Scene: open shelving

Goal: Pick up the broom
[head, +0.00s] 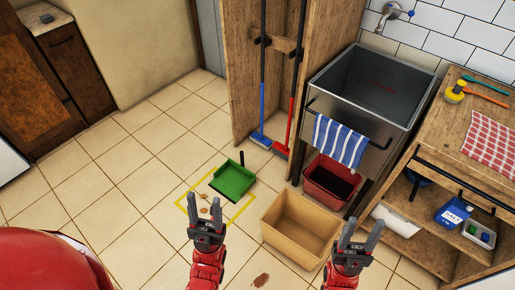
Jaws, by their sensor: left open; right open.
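Two brooms stand upright in the open wooden closet, held by dark clips on its back. The blue broom (262,95) is on the left with its blue head on the floor. The red broom (292,105) is on the right with its red head on the floor. My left gripper (205,209) is open and empty over the tiled floor, in front of the green dustpan (232,181). My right gripper (361,229) is open and empty, right of the cardboard box. Both grippers are well apart from the brooms.
A yellow square marked on the floor (240,211) has small brown bits in it. A tan box (297,228), a red bin (331,183) and a metal sink (372,85) with a striped towel (340,140) stand right. Open shelving (430,190) is at far right. Left floor is clear.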

